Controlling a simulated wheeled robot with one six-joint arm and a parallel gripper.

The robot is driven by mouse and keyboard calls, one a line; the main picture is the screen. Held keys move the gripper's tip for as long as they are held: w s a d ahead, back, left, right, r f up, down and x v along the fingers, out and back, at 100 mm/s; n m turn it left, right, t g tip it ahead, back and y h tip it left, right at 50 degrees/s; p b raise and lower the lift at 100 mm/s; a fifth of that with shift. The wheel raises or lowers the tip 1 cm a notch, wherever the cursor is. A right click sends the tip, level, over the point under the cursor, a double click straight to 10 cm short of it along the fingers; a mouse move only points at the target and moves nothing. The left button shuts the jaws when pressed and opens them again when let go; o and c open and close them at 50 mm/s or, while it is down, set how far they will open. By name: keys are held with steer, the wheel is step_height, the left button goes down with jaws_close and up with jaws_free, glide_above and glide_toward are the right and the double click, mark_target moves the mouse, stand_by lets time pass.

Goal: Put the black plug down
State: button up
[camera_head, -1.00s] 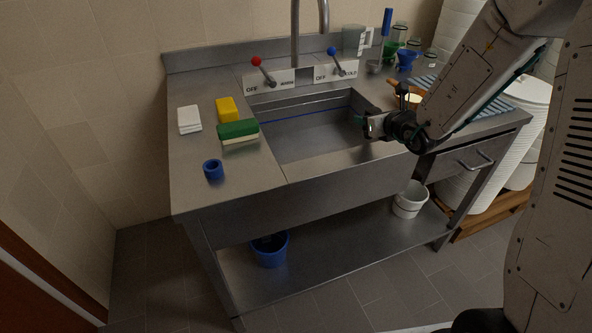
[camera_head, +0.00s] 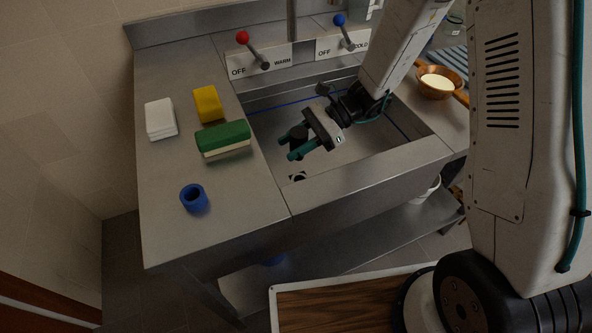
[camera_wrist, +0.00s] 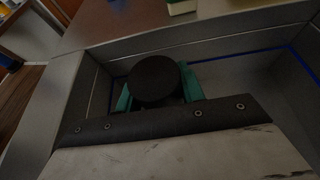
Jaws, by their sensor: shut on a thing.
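The black plug (camera_head: 297,133) is held between the teal fingers of my gripper (camera_head: 294,146), inside the sink basin's outline in the head view. In the wrist view the plug shows as a round dark disc (camera_wrist: 154,80) between the two teal fingers (camera_wrist: 156,94), which partly hide behind it. The sink (camera_head: 345,163) is a grey metal basin with a blue line round its inner walls. A dark drain hole (camera_head: 297,177) shows on its floor, a little nearer the front than the plug. The plug appears to be above the floor; its exact height is unclear.
On the left counter stand a blue ring-shaped cup (camera_head: 194,198), a green-and-cream sponge (camera_head: 223,140), a yellow sponge (camera_head: 208,105) and a white block (camera_head: 160,119). Red (camera_head: 243,38) and blue (camera_head: 340,20) tap levers stand behind the sink. A wooden bowl (camera_head: 440,82) is at right.

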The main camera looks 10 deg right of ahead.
mark_target(295, 175)
steer(key=shift+s+d+f+n+g, duration=0.1)
steer(key=shift+s+f+n+g, duration=0.2)
steer(key=shift+s+n+g, duration=0.1)
steer(key=shift+h, duration=0.3)
step_height(295, 175, down, 10)
steer(key=shift+r, duration=0.1)
steer(key=shift+f, duration=0.25)
steer(key=o, duration=1)
steer(key=shift+c, duration=0.2)
steer(key=shift+r, duration=0.1)
